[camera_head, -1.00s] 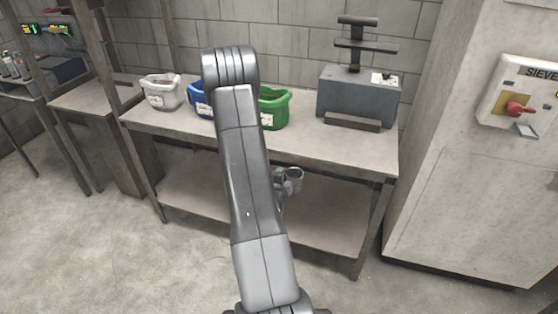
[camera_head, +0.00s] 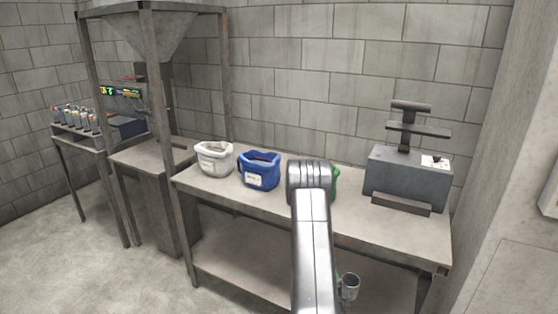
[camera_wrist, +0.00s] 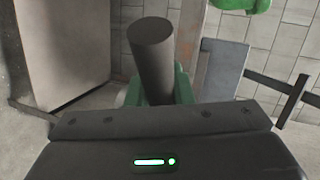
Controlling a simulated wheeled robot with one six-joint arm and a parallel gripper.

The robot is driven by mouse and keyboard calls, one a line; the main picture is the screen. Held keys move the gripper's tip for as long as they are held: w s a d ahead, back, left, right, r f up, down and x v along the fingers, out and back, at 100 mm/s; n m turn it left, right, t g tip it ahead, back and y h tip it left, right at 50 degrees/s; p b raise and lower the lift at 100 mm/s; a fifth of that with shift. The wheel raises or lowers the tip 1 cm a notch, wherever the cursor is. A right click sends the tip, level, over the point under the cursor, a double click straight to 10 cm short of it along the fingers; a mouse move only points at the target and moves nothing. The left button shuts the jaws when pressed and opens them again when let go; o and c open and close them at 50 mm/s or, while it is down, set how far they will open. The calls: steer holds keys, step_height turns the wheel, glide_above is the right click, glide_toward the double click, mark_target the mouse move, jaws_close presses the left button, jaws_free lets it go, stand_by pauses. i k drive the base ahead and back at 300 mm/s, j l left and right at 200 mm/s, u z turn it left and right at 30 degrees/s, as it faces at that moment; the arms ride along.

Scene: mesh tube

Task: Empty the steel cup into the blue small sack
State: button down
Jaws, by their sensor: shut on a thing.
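The blue small sack (camera_head: 272,175) stands open on the bench top, between a white sack and a green one. In the head view it is clear of my arm; its inside is only partly visible. The steel cup (camera_head: 349,287) shows beside my arm, low in front of the bench and below the top's level. In the wrist view a dark grey cylinder, the cup (camera_wrist: 152,62), sits between the green fingers of my gripper (camera_wrist: 158,94), which is shut on it. The cup's contents cannot be seen. My arm hides most of the gripper in the head view.
The white sack (camera_head: 214,160) is left of the blue one. The green sack (camera_head: 336,180) is mostly behind my arm. A grey machine (camera_head: 408,178) stands at the bench's right end. The bench (camera_head: 230,193) has a lower shelf and a wall behind it.

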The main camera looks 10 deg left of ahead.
mark_target(260, 171)
steer(key=i+j+z, duration=0.1)
steer(key=j+z, duration=0.95)
steer(key=j, duration=1.55)
